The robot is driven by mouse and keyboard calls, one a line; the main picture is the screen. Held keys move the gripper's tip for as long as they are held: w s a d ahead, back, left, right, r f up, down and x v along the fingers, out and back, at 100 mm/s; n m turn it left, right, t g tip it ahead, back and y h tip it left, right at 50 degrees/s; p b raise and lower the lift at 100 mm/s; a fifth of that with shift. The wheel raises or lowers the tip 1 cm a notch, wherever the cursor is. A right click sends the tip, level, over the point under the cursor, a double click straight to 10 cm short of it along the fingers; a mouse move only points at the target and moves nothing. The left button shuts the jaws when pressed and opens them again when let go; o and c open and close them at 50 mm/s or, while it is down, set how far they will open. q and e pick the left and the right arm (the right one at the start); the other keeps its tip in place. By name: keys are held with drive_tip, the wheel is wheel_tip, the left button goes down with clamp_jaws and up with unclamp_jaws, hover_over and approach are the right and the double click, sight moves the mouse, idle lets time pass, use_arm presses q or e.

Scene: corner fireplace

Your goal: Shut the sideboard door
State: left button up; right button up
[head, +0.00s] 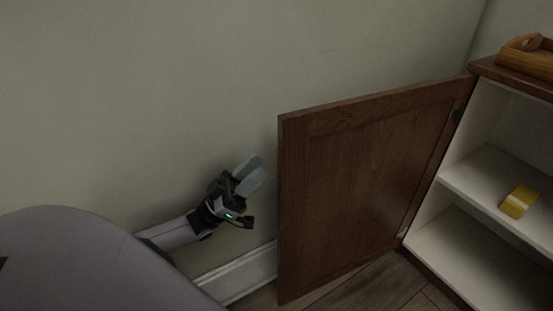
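The sideboard (470,70) stands at the right, its white inside and shelves showing. Its brown wooden door (365,175) is swung wide open, hinged at the sideboard's left front edge and reaching left toward the wall. My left gripper (256,172) is just left of the door's free edge, in front of the wall. Its two grey fingers point up and right, with a narrow gap between them and nothing held. It looks apart from the door, though the depth is hard to judge. My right gripper is not in view.
A yellow and white box (518,201) lies on the sideboard's middle shelf (480,180). A wooden tray (527,60) sits on top. The plain wall (150,100) with a white skirting board (240,274) runs behind my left arm. Wooden floor (385,285) shows below the door.

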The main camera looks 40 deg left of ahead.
use_arm(q)
drive_tip(key=x, duration=0.7)
clamp_jaws()
